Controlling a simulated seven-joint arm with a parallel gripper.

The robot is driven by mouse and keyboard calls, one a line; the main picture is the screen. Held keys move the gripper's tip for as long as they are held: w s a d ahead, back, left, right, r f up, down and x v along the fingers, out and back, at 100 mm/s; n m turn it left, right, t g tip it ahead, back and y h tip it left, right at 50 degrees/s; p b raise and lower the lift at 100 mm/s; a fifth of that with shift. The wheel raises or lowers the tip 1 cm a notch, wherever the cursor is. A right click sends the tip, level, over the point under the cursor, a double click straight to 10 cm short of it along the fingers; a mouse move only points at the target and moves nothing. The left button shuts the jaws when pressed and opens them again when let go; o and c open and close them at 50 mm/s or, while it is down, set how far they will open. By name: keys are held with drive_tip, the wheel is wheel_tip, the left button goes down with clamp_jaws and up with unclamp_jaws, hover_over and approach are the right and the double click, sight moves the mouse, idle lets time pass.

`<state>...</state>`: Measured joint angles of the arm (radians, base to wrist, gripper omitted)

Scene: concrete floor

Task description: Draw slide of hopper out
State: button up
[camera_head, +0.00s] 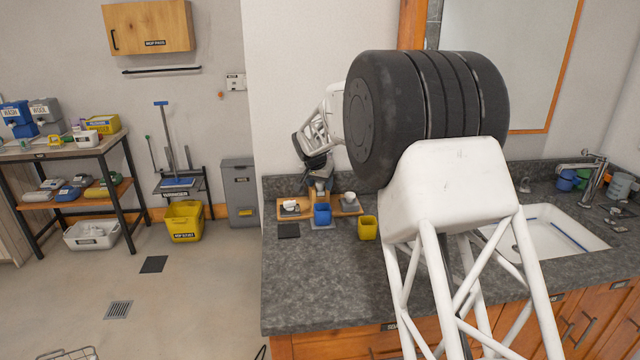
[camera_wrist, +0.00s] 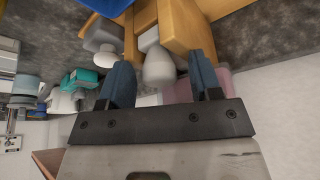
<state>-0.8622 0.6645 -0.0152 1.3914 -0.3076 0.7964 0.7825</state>
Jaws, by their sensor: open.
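A wooden stand (camera_head: 348,208) sits on the grey counter by the back wall; I take it to be the hopper. In the wrist view its orange-brown wood (camera_wrist: 190,25) is close ahead. A pale grey-white rounded knob (camera_wrist: 158,68) projects from the wood, and I cannot tell whether it belongs to the slide. My gripper (camera_wrist: 161,82) is open, with one blue finger on each side of the knob; contact is not clear. In the head view my gripper (camera_head: 319,184) is above the stand, partly hiding it.
The sink (camera_head: 550,235) is at the right. The front counter (camera_head: 320,290) is clear.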

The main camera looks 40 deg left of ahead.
drive_tip(key=shift+c, duration=0.3)
clamp_jaws()
drive_tip(key=shift+s+d, duration=2.25)
drive_tip(key=shift+d, duration=0.05)
drive_tip(key=shift+f, duration=0.1)
drive_tip(key=shift+o, duration=0.3)
unclamp_jaws()
drive_tip(key=v, duration=0.7)
drive_tip(key=shift+s+r, duration=0.2)
drive_tip(key=shift+r, duration=0.2)
